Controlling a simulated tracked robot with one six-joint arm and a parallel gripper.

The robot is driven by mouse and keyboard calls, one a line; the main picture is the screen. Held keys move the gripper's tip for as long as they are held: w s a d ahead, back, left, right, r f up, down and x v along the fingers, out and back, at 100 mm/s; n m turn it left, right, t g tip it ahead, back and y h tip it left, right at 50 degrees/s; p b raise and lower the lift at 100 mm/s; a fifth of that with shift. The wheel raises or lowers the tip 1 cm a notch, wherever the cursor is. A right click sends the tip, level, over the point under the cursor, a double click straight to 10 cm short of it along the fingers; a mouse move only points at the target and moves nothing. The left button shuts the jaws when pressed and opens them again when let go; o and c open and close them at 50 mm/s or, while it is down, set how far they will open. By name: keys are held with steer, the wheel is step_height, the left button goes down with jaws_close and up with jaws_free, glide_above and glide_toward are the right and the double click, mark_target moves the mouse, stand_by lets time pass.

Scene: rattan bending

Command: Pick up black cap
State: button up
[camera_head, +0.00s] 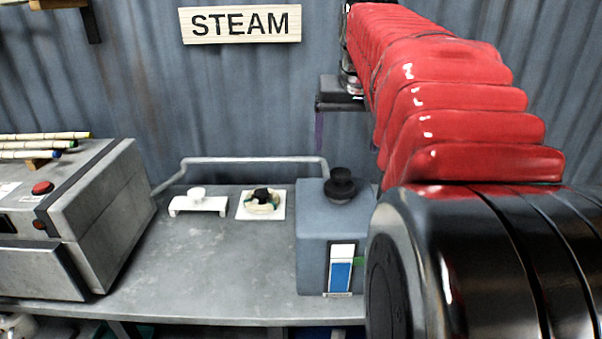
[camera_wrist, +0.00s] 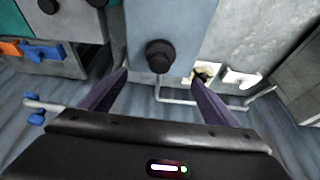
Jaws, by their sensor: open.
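A black cap (camera_head: 341,185), round with a wider brim, sits on top of a blue-grey box (camera_head: 311,240) on the bench. In the wrist view the cap (camera_wrist: 160,56) shows on the box between and beyond my two finger tips. My gripper (camera_wrist: 157,80) is open and empty, its dark purple fingers spread to either side. In the head view it hangs above and behind the box, partly hidden by my red arm sleeve. The fingers appear apart from the cap. A smaller black piece (camera_head: 262,193) sits on a pale item on a white plate.
A white stand (camera_head: 198,206) is left of the plate (camera_head: 245,213). A metal rail (camera_head: 255,160) runs along the bench's back edge. A grey machine (camera_head: 95,215) with a red button and bamboo poles on top stands at left. A STEAM sign (camera_head: 240,24) hangs on the wall.

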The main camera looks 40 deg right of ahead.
mark_target(341, 173)
steer(key=shift+x, duration=4.35)
steer(key=shift+x, duration=2.6)
steer(key=shift+c, duration=0.5)
steer(key=c, duration=1.1)
steer(key=shift+r, duration=0.1)
steer(key=shift+c, duration=0.2)
step_height(341, 173, up, 10)
steer(key=shift+f, duration=0.1)
